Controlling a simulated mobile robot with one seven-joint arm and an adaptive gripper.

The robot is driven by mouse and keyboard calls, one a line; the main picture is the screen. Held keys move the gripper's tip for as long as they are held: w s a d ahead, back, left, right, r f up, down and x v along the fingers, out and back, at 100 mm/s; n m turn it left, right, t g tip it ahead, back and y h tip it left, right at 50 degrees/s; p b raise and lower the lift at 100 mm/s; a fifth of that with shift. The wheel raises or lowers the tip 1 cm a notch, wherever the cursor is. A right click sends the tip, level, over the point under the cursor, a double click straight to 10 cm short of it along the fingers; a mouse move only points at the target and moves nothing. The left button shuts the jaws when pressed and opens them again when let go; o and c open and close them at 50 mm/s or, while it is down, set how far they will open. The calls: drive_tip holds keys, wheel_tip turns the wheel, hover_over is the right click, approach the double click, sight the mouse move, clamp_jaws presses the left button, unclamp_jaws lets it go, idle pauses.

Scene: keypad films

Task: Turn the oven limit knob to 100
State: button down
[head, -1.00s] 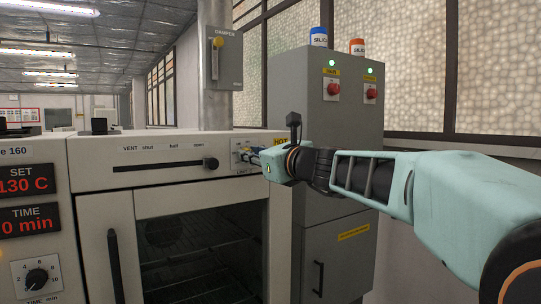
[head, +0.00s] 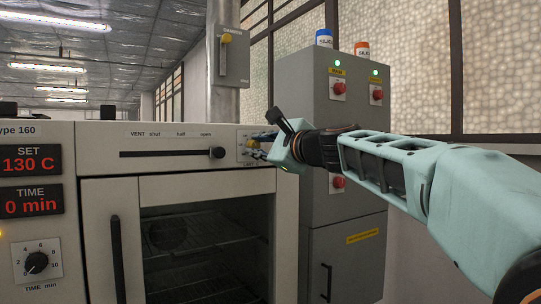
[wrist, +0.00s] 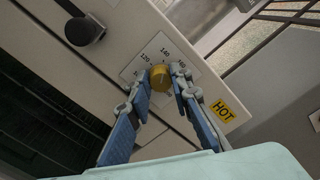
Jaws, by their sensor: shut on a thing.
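The oven limit knob (wrist: 160,77) is a small yellow-brass cap on a white dial plate (wrist: 150,57) in the wrist view. The marks 140 and 120 are readable; a lower mark is partly hidden by a finger. The knob's pointer cannot be made out. My gripper (wrist: 161,80) has a fingertip on each side of the knob and is shut on it. In the head view my gripper (head: 262,145) is at the right end of the oven's top panel, hiding most of the dial, and my wrist is rolled over to the left.
The black vent slider knob (head: 217,152) stands out left of the dial, and also shows in the wrist view (wrist: 84,30). A yellow HOT label (wrist: 222,110) is beside the dial. A grey cabinet (head: 330,130) with red switches stands close behind my wrist at right.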

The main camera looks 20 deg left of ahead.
drive_tip(key=n+b, duration=0.1)
drive_tip(key=n, duration=0.1)
drive_tip(key=n+b, duration=0.1)
drive_tip(key=n, duration=0.1)
drive_tip(key=n+b, duration=0.2)
drive_tip(key=shift+f+n, duration=0.25)
drive_tip(key=shift+n, duration=0.05)
drive_tip(key=shift+w+d+n+b, duration=0.1)
drive_tip(key=shift+n+b, duration=2.75)
drive_tip(key=shift+n, duration=4.05)
drive_tip(key=c, duration=1.7)
unclamp_jaws()
drive_tip(key=shift+c, duration=0.2)
